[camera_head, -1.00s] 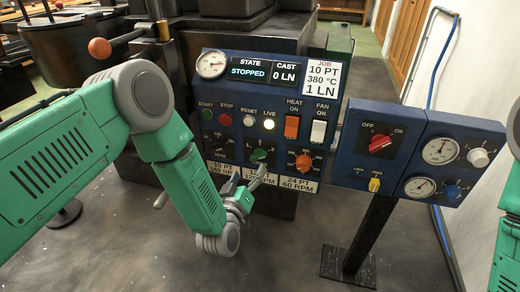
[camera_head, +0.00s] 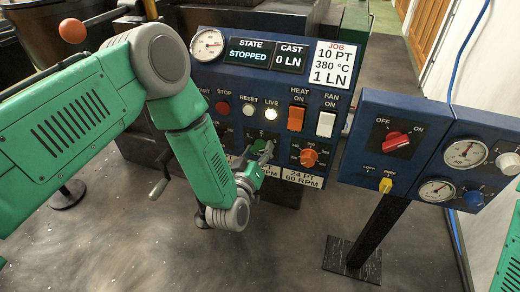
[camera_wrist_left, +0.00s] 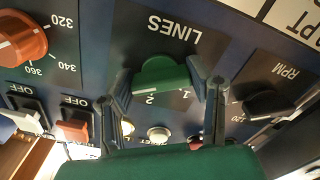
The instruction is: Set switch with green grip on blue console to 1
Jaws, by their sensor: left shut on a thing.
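The blue console (camera_head: 232,85) stands ahead in the head view. Its switch with the green grip (camera_head: 258,146) is low in the middle of the panel, mostly behind my left gripper (camera_head: 264,153). In the left wrist view the panel appears upside down, with the green grip (camera_wrist_left: 160,74) under the label LINES. The fingers of my left gripper (camera_wrist_left: 162,82) are shut on the grip, one on each side. A white mark on the grip appears near the 2; the 1 is further right in that view. My right gripper is not in view.
An orange knob (camera_head: 309,157) is just right of the green one; a black RPM knob (camera_wrist_left: 270,103) is on its other side. Rocker switches and buttons sit above. A second blue panel (camera_head: 352,138) with a red switch (camera_head: 397,140) stands at the right.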

